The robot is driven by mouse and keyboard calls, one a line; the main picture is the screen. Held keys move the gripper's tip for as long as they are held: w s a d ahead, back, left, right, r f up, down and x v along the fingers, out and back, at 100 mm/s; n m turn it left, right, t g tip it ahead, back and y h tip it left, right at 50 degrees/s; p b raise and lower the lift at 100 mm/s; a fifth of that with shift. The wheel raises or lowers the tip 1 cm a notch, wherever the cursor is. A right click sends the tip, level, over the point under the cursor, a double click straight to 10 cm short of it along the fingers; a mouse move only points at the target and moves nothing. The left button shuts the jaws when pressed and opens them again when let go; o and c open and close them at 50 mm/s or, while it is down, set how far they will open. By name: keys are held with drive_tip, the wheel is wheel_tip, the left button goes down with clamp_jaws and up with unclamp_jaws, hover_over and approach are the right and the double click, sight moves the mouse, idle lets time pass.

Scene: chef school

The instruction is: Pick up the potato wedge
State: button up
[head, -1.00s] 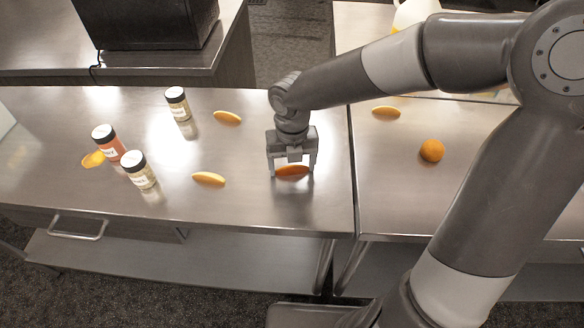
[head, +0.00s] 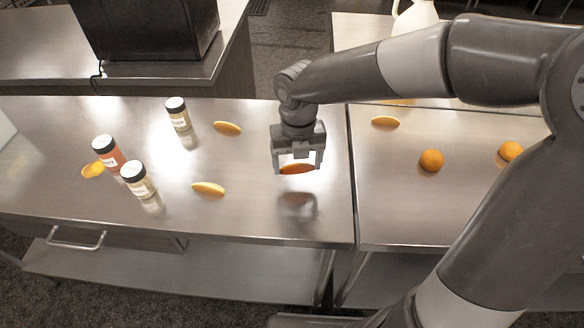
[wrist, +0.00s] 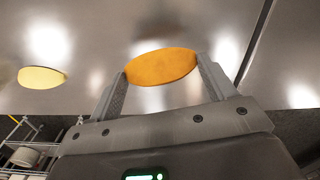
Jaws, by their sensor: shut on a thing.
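My gripper (head: 298,166) is shut on an orange potato wedge (head: 297,169), holding it by its two ends above the steel table. The held wedge (wrist: 160,67) also shows between the two fingers in the wrist view. A reflection lies on the table below it, apart from the wedge. Other similar wedges lie on the tables: one at the back (head: 227,128), one nearer the front (head: 209,189), and one on the right-hand table (head: 385,121). A yellow wedge (wrist: 41,77) shows at the left in the wrist view.
Two round oranges (head: 431,160) (head: 511,151) sit on the right-hand table. A narrow seam separates the tables.

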drive_tip(key=s+d+r, duration=0.1)
drive_tip(key=d+r, duration=0.5)
drive_tip(key=d, duration=0.4)
drive_tip(key=shift+s+d+r, duration=0.15)
drive_tip(key=shift+s, duration=0.05)
drive_tip(key=shift+d, duration=0.1)
drive_tip(key=w+d+f+m, duration=0.2)
drive_tip(key=d+m, duration=0.4)
drive_tip(key=d, duration=0.5)
drive_tip(key=w+d+f+m, duration=0.15)
drive_tip(key=d+m, duration=0.35)
drive_tip(key=d, duration=0.6)
drive_tip(key=s+d+r+m, duration=0.2)
drive_tip(key=s+d+m, duration=0.3)
drive_tip(key=d, duration=0.5)
drive_tip(key=s+d+r+m, duration=0.1)
drive_tip(key=s+d+m, duration=0.35)
drive_tip(key=d, duration=0.65)
hover_over(484, 184)
wheel_tip(484, 184, down, 6)
drive_tip(key=shift+s+f, duration=0.1)
drive_tip(key=shift+f, duration=2.05)
drive_tip(key=shift+f, duration=0.1)
